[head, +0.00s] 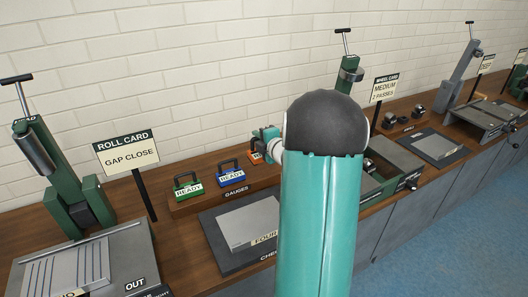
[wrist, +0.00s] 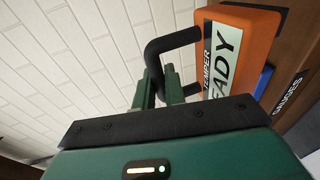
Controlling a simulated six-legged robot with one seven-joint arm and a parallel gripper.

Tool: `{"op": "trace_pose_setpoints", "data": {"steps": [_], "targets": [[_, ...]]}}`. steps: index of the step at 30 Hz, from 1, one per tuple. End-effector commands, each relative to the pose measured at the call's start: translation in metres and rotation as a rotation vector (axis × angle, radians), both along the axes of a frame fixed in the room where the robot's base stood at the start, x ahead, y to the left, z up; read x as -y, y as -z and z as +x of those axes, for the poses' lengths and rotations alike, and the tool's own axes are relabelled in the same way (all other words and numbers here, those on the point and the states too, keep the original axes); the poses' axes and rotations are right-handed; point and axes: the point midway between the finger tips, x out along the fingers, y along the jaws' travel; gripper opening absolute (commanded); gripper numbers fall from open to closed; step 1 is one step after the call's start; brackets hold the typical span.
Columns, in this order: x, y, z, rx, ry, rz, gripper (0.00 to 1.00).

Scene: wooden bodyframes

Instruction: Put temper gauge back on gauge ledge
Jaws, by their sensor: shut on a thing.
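The orange temper gauge (wrist: 258,32) has a black handle and a label reading "TEMPER" and "READY". My gripper (wrist: 168,88) is shut on its black handle in the wrist view. In the head view the gauge (head: 257,156) shows small beside my gripper (head: 268,137), partly hidden by my arm. The gauge ledge (head: 190,204) is a brown wooden strip marked "GAUGES"; its edge also shows in the wrist view (wrist: 300,62). The gauge is at the right part of the ledge; I cannot tell whether it touches it.
A green gauge (head: 187,191) and a blue gauge (head: 230,175) stand on the ledge, left of the orange one. A grey plate (head: 245,226) lies in front. A roll card sign (head: 127,154) and a green roller machine (head: 62,185) stand left. My arm hides the middle.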

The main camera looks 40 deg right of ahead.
Motion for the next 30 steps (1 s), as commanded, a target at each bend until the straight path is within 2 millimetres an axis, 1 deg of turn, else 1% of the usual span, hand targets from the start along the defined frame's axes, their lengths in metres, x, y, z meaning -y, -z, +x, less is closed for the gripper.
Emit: {"op": "trace_pose_setpoints", "data": {"steps": [1,4,9,12,19,25,27,30], "targets": [[0.010,0.007,0.006,0.001,-0.001,0.002,0.00],[0.028,0.016,0.017,0.001,0.000,0.003,0.00],[0.048,0.045,0.030,0.001,0.000,0.003,0.00],[0.058,0.058,0.036,0.001,-0.001,0.002,0.00],[0.068,0.071,0.044,0.002,-0.002,0.000,0.00],[0.069,0.099,0.044,0.001,-0.003,0.002,0.00],[0.069,0.103,0.044,0.002,-0.002,0.000,0.00],[0.069,0.103,0.044,0.002,-0.002,-0.001,0.00]]}}
